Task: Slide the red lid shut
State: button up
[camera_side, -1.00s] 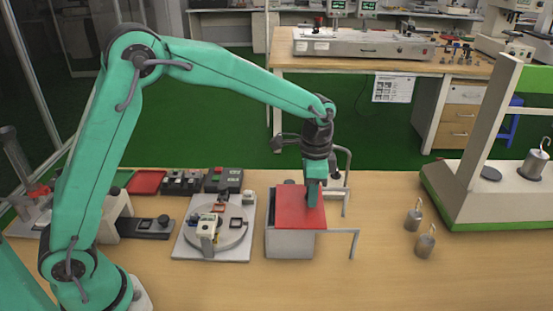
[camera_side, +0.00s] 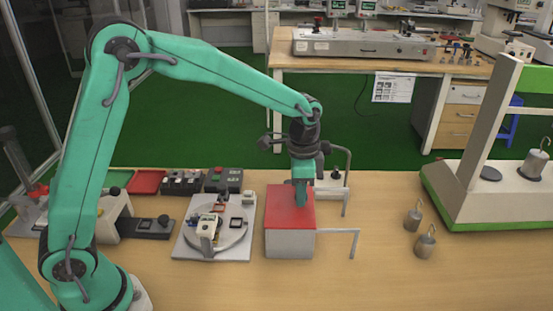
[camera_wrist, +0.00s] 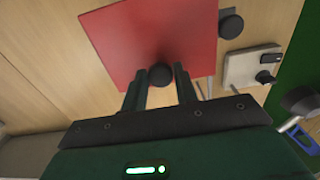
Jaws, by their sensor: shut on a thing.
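The red lid (camera_side: 279,209) lies flat on top of the light grey box (camera_side: 290,246) on the wooden table. In the side view its edges line up with the box walls, and no opening shows. My gripper (camera_side: 300,203) is over the right part of the lid, pointing down. In the wrist view the red lid (camera_wrist: 150,35) fills the upper middle, with a round black knob (camera_wrist: 160,75) near its lower edge. My gripper's two fingers (camera_wrist: 159,84) stand on either side of this knob, shut on it. The inside of the box is hidden.
Bent metal rods (camera_side: 349,232) stand just right of the box. A turntable fixture (camera_side: 182,244) sits close on its left. Two hooked weights (camera_side: 425,246) and a white-and-green stand (camera_side: 470,200) are farther right. Table in front of the box is clear.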

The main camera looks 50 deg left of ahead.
jog(key=shift+a, duration=0.15)
jog(key=o, duration=0.5)
jog(key=shift+r, duration=2.45)
